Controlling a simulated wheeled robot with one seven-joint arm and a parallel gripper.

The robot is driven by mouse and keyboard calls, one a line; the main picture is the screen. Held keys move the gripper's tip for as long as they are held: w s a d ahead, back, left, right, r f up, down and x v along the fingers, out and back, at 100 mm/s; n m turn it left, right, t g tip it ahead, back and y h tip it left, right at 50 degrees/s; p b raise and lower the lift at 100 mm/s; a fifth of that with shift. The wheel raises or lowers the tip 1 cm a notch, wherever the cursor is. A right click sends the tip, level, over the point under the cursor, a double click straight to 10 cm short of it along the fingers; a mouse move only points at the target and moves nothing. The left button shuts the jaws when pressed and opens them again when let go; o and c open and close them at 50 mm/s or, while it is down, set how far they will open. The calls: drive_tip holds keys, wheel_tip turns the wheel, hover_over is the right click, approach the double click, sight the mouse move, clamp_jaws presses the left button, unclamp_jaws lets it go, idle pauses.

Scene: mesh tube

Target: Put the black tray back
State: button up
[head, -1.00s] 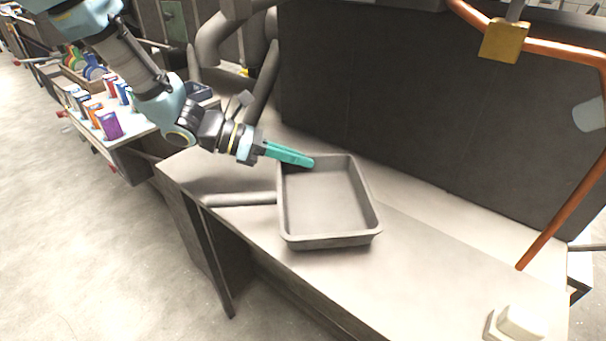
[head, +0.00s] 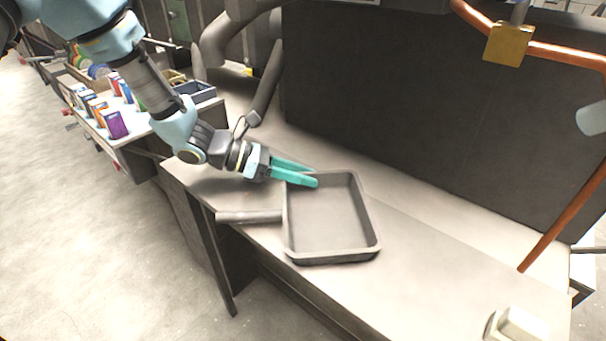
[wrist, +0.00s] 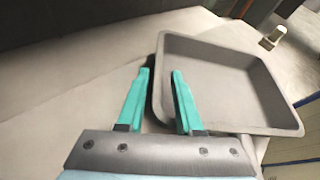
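The black tray (head: 330,258), a dark grey shallow rectangular pan, lies flat on the light bench top, and it also shows in the wrist view (wrist: 285,122). My gripper (head: 317,178) has teal fingers and is at the tray's left far corner. In the wrist view my gripper (wrist: 160,72) has its fingers apart, with a gap between them. The tray's near wall lies close to the fingers; one finger is outside the wall and the other overlaps the tray in the picture. I cannot tell whether they touch it.
A dark upright panel (head: 410,120) stands behind, with a copper pipe (head: 555,228) at right. A white block (head: 518,324) sits near right. Boxes (head: 117,124) stand on a side table.

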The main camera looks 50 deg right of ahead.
drive_tip(key=b+v, duration=0.2)
drive_tip(key=v, duration=1)
drive_tip(key=shift+r, duration=0.15)
drive_tip(key=w+a+m+t+y, duration=0.3)
drive_tip(key=a+t, duration=0.1)
drive_tip(key=a, duration=0.9)
drive_tip(key=w+a+m+t+y, duration=0.3)
drive_tip(key=w+a+m, duration=0.1)
drive_tip(key=a, duration=1)
drive_tip(key=w+a+m+t+y, duration=0.2)
drive_tip(key=w+a+m+t, duration=0.2)
drive_tip(key=a, duration=0.9)
drive_tip(key=shift+a+t+y, duration=0.2)
drive_tip(key=shift+t+y, duration=0.1)
drive_tip(key=shift+y, duration=0.1)
drive_tip(key=shift+r, duration=0.1)
drive_tip(key=shift+r, duration=0.2)
